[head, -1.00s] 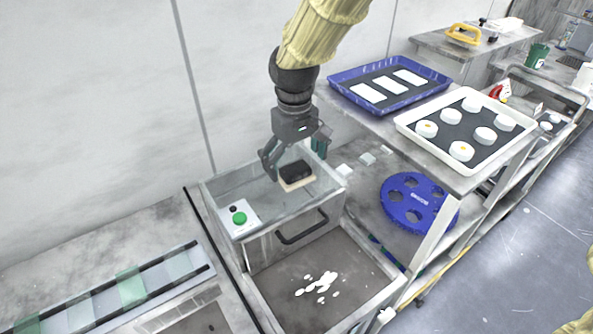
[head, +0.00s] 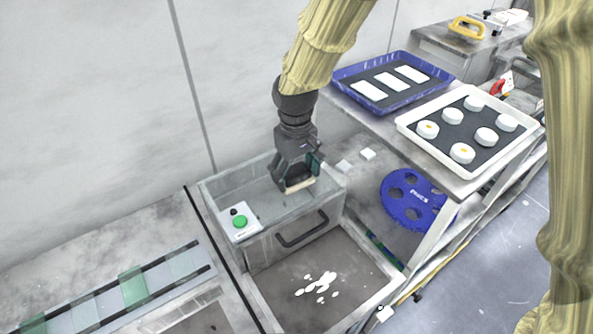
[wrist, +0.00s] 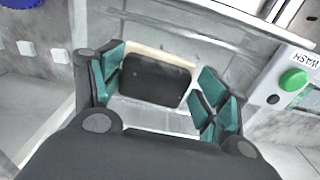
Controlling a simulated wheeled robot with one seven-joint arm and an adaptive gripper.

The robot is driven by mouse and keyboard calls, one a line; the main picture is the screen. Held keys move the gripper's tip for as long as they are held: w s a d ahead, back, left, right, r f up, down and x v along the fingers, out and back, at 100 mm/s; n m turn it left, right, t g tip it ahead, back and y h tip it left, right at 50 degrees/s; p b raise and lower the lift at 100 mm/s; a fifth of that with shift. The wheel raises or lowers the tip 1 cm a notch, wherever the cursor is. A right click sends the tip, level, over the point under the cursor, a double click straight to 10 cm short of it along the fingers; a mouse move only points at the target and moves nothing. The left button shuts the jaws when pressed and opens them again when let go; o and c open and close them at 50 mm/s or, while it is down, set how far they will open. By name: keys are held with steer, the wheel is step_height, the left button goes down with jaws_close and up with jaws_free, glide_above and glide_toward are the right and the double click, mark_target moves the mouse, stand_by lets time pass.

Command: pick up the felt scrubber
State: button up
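The felt scrubber (wrist: 152,80) has a black handle block on a cream felt pad. In the wrist view it lies between the two teal-padded fingers of my gripper (wrist: 160,97), which are spread to either side of it. A gap shows on the right side, and the left finger is very close to the block. In the head view my gripper (head: 298,183) is down over the box on the bench, and only the cream pad edge of the felt scrubber (head: 299,185) shows beneath it; the black handle is mostly hidden.
The grey box (head: 262,240) has walls, a front handle and a green button (head: 240,221). To the right stand a blue tray (head: 335,75) with white bars and a white tray (head: 405,124) with white pucks. A blue disc (head: 412,198) with holes lies below them.

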mark_target(297, 173)
steer(key=shift+s+r, duration=0.55)
steer(key=shift+s, duration=0.3)
steer(key=c, duration=0.5)
steer(key=w+f, duration=0.1)
steer(key=w, duration=0.1)
steer(key=w+f, duration=0.1)
steer(key=shift+w+f, duration=0.1)
steer(key=shift+w, duration=0.3)
steer(key=shift+c, duration=1)
steer(key=shift+w, duration=0.3)
steer(key=shift+c, duration=0.6)
steer(key=r, duration=0.1)
steer(key=s+r+b, duration=0.2)
steer(key=r, duration=0.1)
steer(key=shift+s+d+r+b, duration=0.1)
steer(key=shift+s+d+b, duration=0.05)
steer(key=shift+s+b, duration=0.2)
steer(key=s+d+r+b, duration=0.1)
steer(key=s+d+b, duration=0.4)
steer(key=s, duration=0.8)
steer(key=shift+d, duration=0.75)
steer(key=shift+r, duration=0.15)
